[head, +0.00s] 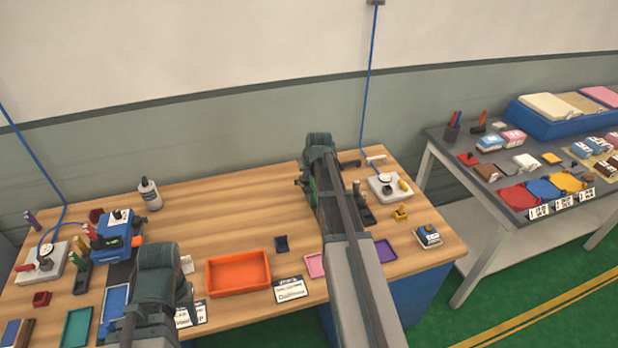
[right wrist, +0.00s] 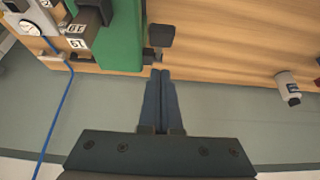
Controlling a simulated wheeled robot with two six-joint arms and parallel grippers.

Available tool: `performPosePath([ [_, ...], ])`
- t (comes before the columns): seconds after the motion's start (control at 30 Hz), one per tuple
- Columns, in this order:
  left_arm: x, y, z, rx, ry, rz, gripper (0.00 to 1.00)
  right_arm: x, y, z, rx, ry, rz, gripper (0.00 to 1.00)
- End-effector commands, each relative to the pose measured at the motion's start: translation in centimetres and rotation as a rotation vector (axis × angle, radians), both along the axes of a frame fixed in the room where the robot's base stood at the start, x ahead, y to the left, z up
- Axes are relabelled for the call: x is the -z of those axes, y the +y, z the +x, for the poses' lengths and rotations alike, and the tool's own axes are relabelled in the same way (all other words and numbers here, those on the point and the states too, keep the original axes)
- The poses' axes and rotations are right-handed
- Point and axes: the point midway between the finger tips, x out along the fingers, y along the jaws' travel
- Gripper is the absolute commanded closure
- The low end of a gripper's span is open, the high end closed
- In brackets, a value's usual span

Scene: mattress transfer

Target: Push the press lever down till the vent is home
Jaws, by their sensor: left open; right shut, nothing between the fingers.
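The green press (head: 311,187) stands on the wooden workbench, mostly covered by my right arm in the head view. Its green body (right wrist: 120,36) is clearer in the right wrist view, with the dark lever end (right wrist: 160,36) beside it. My right gripper (right wrist: 162,73) is shut and empty. Its fingertips point toward the lever end, with a small gap in the picture; I cannot tell their height against it. I cannot make out the vent. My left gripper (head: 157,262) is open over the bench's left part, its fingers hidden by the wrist.
A blue device (head: 118,236) stands close to my left arm. An orange tray (head: 238,273) lies between the arms. A white bottle (head: 149,194) stands at the back, and a white gauge unit (head: 389,187) is right of the press. A grey table (head: 508,207) stands farther right.

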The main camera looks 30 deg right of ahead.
Motion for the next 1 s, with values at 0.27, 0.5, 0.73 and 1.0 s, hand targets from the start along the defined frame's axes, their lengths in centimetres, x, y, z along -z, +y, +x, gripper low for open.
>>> performPosePath([
  [0.27, 3.5, 0.0, 0.0, 0.003, 0.0, 0.001, 0.5, 3.5, 0.3, -1.1, 0.001, 0.0, 0.0, 1.0],
  [0.5, 3.6, 0.0, 0.0, 0.002, 0.0, 0.001, 0.5, 3.6, 0.3, -1.1, 0.001, 0.0, 0.0, 1.0],
  [0.73, 3.7, 0.0, 0.0, 0.002, 0.0, 0.001, 0.5, 3.7, 0.3, -1.2, 0.001, -0.003, 0.0, 1.0],
  [1.0, 6.4, 0.0, 0.0, 0.001, 0.0, 0.001, 0.5, 5.5, 0.6, -2.3, -0.001, -0.071, -0.016, 1.0],
])
